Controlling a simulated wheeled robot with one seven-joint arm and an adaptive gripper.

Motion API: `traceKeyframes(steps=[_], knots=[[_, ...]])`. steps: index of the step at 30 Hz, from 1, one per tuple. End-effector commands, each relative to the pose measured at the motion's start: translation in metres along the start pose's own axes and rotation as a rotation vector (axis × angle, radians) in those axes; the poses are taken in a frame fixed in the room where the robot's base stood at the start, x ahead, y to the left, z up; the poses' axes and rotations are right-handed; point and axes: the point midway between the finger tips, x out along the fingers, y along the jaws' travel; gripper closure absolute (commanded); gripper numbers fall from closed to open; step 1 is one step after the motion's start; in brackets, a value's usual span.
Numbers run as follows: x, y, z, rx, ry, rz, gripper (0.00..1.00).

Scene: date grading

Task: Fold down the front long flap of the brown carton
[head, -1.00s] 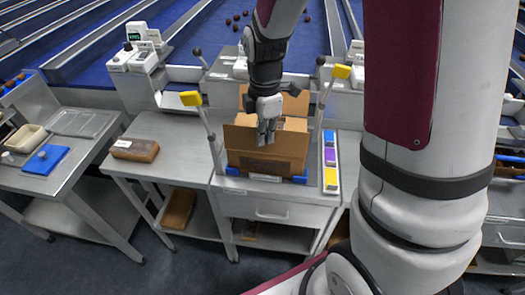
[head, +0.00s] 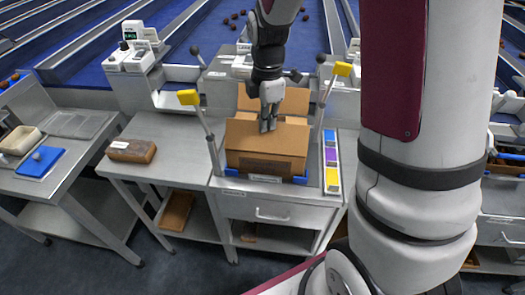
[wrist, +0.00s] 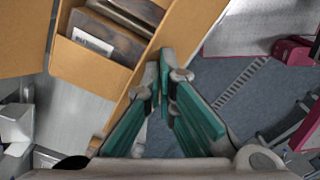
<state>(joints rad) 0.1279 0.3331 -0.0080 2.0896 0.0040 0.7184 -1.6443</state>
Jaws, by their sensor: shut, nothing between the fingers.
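The brown carton (head: 265,165) stands on the grey bench in the middle of the head view. The back flap (head: 290,101) stands up behind. My gripper (head: 268,127) is shut and empty, its fingertips at the front flap, apparently touching it. In the wrist view the teal-padded fingers (wrist: 166,62) meet at the tips beside the flap (wrist: 188,28). Brown contents with a white label (wrist: 92,42) show inside the part-open carton.

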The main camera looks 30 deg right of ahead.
Motion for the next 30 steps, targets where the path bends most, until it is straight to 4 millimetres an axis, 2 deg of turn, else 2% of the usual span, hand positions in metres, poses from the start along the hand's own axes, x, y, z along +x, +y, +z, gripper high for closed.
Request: traceKeyframes(steps=[6, 16, 30], knots=[[0.001, 0.010, 0.006, 0.001, 0.000, -0.001, 1.00], [0.001, 0.011, 0.006, 0.000, 0.000, -0.001, 1.00], [0.021, 0.011, 0.006, 0.001, 0.000, -0.002, 1.00]])
